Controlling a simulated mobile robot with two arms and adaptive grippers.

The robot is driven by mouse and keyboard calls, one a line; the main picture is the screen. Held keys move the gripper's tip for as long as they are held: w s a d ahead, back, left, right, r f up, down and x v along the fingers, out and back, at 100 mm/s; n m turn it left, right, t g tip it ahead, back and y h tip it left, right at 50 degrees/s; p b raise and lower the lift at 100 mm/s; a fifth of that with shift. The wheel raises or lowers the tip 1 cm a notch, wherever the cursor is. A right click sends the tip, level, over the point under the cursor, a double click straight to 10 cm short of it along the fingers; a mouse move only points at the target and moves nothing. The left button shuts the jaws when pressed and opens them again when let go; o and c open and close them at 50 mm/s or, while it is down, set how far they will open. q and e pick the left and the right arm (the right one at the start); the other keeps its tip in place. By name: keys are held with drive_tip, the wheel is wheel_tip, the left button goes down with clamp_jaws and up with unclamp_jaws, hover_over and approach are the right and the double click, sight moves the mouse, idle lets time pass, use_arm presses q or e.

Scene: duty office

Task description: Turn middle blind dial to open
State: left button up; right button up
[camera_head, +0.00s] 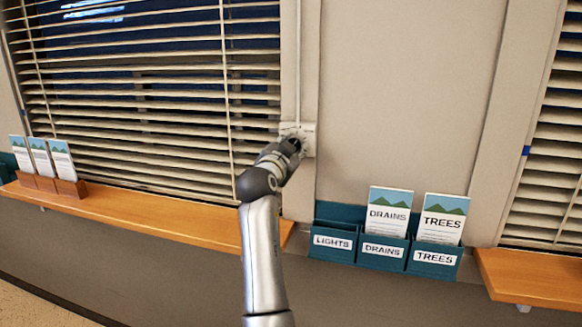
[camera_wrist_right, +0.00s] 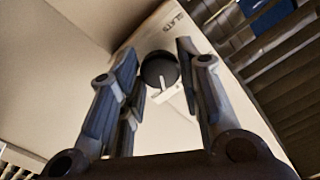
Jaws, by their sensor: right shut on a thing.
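The blind dial (camera_wrist_right: 160,68) is a round dark knob with a pale pointer line, on a white plate marked "SLATS" that also shows in the head view (camera_head: 309,142). My right gripper (camera_head: 292,144) reaches up to this plate and hides most of the dial there. In the right wrist view its two fingers (camera_wrist_right: 158,72) are on either side of the dial, shut on it. The blind (camera_head: 150,100) beside the plate has cream slats with dark gaps between them. My left gripper is not in view.
A wooden sill (camera_head: 150,215) runs under the blind, with a leaflet stand (camera_head: 48,184) at its left. Teal leaflet holders (camera_head: 383,262) hang on the wall below right of the plate. Another blind (camera_head: 555,150) and sill (camera_head: 530,280) are at the far right.

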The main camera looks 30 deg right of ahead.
drive_tip(key=shift+r+m+b, duration=0.1)
drive_tip(key=shift+m+b, duration=2.7)
drive_tip(key=shift+b, duration=0.4)
drive_tip(key=shift+r, duration=0.1)
drive_tip(key=o, duration=1)
